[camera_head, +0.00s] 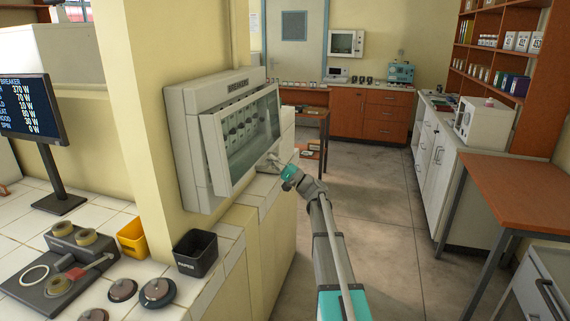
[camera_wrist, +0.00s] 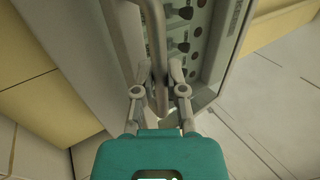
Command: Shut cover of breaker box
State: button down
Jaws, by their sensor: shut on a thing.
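The breaker box (camera_head: 180,135) is a light grey case on the yellow wall pillar, labelled BREAKER on top. Its cover (camera_head: 210,155), a grey frame with a clear window, stands partly open, apart from the case at an angle. Breaker switches show through the window, and also in the wrist view (camera_wrist: 183,45). My gripper (camera_head: 273,160) is at the cover's lower right. In the wrist view its fingers (camera_wrist: 160,88) are shut on the grey bar handle (camera_wrist: 154,35) of the cover. The exact finger contact is partly hidden.
A tiled counter with a black cup (camera_head: 195,255), a yellow bin (camera_head: 132,240) and a monitor (camera_head: 30,110) lies to the left, below the box. Open floor (camera_head: 375,220) lies to the right. An orange-topped table (camera_head: 515,190) stands at far right.

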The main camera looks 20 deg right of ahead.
jog(key=shift+w+a+f, duration=0.2)
jog(key=shift+w+a, duration=0.55)
jog(key=shift+a, duration=0.15)
jog(key=c, duration=0.7)
grip_release()
jog(key=shift+w+a, duration=0.1)
jog(key=shift+s+d, duration=0.2)
